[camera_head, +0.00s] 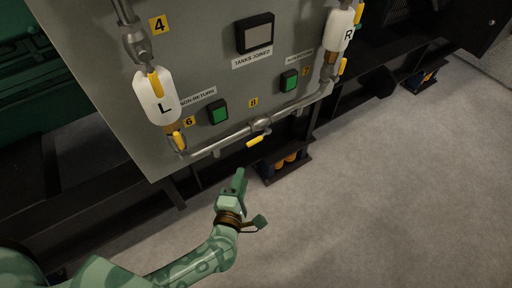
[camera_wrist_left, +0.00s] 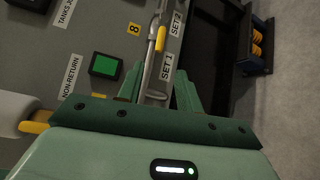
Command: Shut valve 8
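Valve 8 (camera_head: 260,124) sits midway along the lower pipe on the grey panel, under a yellow label 8 (camera_head: 253,103). Its yellow lever (camera_head: 255,141) lies roughly along the pipe, just below it. In the left wrist view the lever (camera_wrist_left: 160,39) is beyond the fingertips, beside the label 8 (camera_wrist_left: 134,29). My left gripper (camera_head: 240,176) is below and slightly left of the lever, apart from it. Its two fingers (camera_wrist_left: 160,92) stand apart with nothing between them except the view of the pipe behind. My right gripper is in neither view.
Left tank L (camera_head: 157,97) and right tank R (camera_head: 339,30) hang on the panel with other yellow-levered valves. Green indicators (camera_head: 218,113) sit above the pipe. A dark frame rail with feet (camera_head: 285,165) runs below. The grey floor at right is clear.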

